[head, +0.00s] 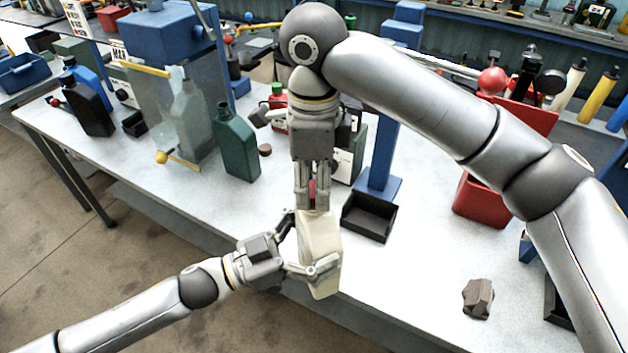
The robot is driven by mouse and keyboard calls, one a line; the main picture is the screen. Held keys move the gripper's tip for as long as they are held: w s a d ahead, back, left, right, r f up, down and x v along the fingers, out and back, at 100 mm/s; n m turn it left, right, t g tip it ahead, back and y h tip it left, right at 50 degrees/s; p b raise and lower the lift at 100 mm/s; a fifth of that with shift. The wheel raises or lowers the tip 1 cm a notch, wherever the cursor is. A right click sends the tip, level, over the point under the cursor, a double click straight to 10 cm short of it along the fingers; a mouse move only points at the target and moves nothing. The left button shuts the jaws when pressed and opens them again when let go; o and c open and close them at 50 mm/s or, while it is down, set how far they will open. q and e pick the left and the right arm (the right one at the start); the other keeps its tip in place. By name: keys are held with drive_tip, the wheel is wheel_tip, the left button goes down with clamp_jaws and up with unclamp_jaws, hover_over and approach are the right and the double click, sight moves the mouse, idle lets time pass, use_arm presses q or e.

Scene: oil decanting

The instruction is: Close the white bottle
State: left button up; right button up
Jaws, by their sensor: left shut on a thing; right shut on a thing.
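The white bottle (320,232) is cream-coloured and stands roughly upright near the table's front edge. My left gripper (301,249) is shut around the bottle's body from the left. My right gripper (314,200) points down from above at the bottle's top, with its fingers shut on a small red cap (312,187). The cap is at the bottle's mouth; the fingers hide whether it touches the neck.
A dark green bottle (235,142) and a black bottle (88,105) stand to the left, with a clear guard (147,112) between them. A black tray (369,217), a red bin (478,203) and a brown lump (478,298) are to the right. The table's front right is mostly free.

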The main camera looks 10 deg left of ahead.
drive_tip(key=shift+a+r, duration=0.1)
drive_tip(key=o, duration=0.7)
drive_tip(key=shift+r, duration=2.25)
drive_tip(key=shift+w, duration=0.1)
drive_tip(key=shift+c, duration=0.2)
